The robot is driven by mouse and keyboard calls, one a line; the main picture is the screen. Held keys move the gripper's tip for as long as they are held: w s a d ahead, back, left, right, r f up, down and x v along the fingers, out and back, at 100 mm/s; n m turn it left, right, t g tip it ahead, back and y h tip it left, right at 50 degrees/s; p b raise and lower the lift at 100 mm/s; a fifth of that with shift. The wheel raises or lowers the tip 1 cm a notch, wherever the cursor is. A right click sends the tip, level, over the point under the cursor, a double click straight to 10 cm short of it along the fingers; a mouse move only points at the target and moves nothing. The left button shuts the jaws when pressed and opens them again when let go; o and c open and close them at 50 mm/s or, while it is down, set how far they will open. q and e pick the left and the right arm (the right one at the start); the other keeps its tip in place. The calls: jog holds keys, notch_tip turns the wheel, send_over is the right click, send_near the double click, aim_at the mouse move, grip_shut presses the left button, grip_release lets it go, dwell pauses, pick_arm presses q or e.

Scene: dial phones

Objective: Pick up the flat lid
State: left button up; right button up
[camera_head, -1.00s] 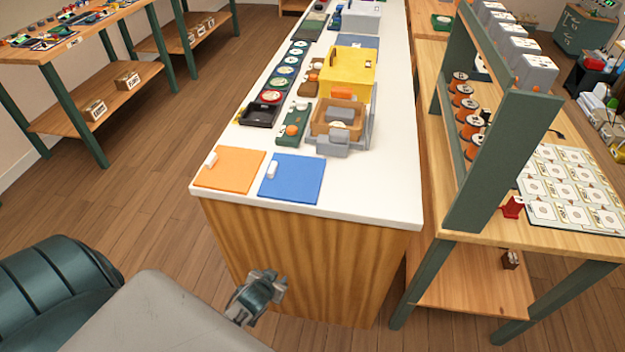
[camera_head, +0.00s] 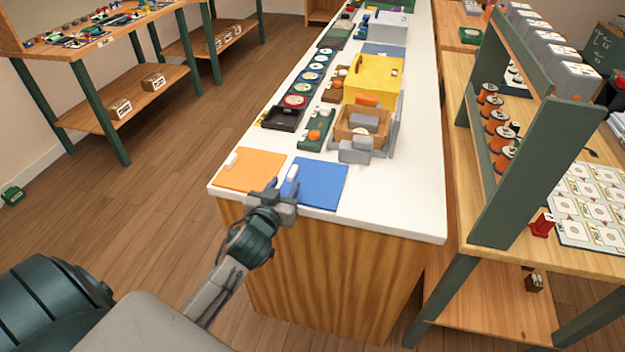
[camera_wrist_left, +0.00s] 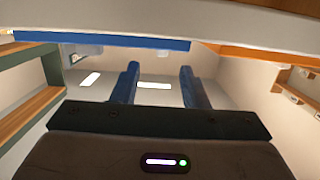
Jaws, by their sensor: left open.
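I cannot tell for sure which thing is the flat lid. Two thin flat square panels lie at the near end of the white counter: an orange one (camera_head: 250,170) at left and a blue one (camera_head: 322,185) to its right. Each has a small white piece on it. My left gripper (camera_head: 278,190) is at the counter's near edge, overlapping the near side of both panels in the head view. Its two fingers (camera_wrist_left: 159,85) are apart with nothing between them in the left wrist view. Blue (camera_wrist_left: 100,41) and orange (camera_wrist_left: 270,54) edges show there beyond the fingers. My right gripper is not in view.
Behind the panels stand a black tray (camera_head: 283,118), a green strip with an orange knob (camera_head: 314,135), a brown open box (camera_head: 350,125) and a yellow box (camera_head: 375,80). A green-framed rack (camera_head: 513,170) stands on the wooden table at right.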

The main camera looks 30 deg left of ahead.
aim_at(292, 172)
pick_arm(q)
jog(key=shift+p+x, duration=0.65)
jog(key=shift+x, duration=2.1)
jog(key=shift+s, duration=0.1)
grip_shut()
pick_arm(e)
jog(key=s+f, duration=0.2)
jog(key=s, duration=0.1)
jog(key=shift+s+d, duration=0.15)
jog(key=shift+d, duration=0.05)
